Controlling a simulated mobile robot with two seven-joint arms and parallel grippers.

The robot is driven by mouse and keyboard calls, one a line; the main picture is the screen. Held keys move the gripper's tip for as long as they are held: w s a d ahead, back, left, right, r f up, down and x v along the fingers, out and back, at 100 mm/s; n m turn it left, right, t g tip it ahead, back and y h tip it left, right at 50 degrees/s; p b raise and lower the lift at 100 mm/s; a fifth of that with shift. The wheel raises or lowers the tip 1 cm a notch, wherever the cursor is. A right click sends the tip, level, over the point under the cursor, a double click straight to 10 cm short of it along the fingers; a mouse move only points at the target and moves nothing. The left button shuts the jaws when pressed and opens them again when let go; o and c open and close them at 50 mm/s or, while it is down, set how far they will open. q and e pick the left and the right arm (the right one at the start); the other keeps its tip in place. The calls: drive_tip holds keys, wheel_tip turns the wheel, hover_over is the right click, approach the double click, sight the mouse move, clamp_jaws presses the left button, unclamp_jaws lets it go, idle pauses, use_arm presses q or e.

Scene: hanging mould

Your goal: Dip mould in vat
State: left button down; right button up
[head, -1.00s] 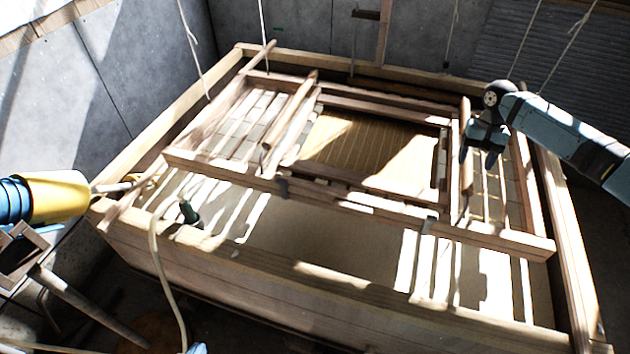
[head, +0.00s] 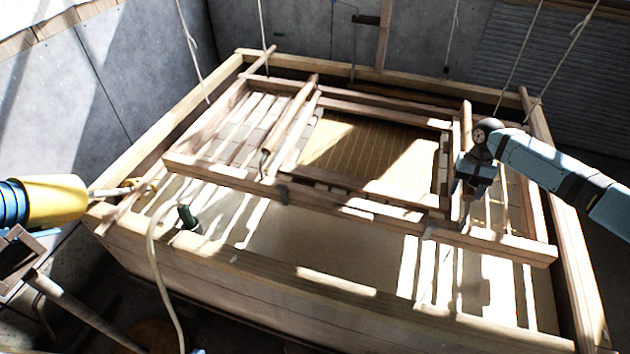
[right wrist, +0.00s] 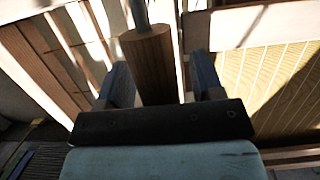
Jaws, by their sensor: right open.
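The mould is a wooden frame with a tan ribbed screen (head: 375,155), held by beams over the vat (head: 190,245), a large wooden box with pale contents. Two round wooden handles lie along the screen's sides, the left one (head: 292,112) and the right one (head: 467,115). My right gripper (head: 468,188) is over the near part of the right handle. In the right wrist view, its two fingers stand apart on either side of a round brown handle (right wrist: 150,65), with a visible gap on the right. The handle's lower part is hidden by the gripper body. My left gripper is not seen.
Ropes (head: 190,50) hang around the vat. A yellow cylinder (head: 55,200) with a blue ribbed end is at the left edge. A pale hose (head: 160,265) and a dark green fitting (head: 188,217) are at the vat's front left. Grey walls stand behind.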

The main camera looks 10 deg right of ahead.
clamp_jaws()
drive_tip(key=shift+t, duration=0.4)
wheel_tip(320, 180, down, 11)
drive_tip(key=b, duration=0.3)
drive_tip(key=shift+f, duration=0.1)
drive_tip(key=shift+s+f+b, duration=0.1)
drive_tip(key=shift+f+b, duration=0.2)
drive_tip(key=shift+f, duration=0.05)
wheel_tip(320, 180, down, 10)
drive_tip(key=b, duration=0.4)
drive_tip(key=shift+t+h, duration=0.3)
drive_tip(key=shift+h, duration=0.1)
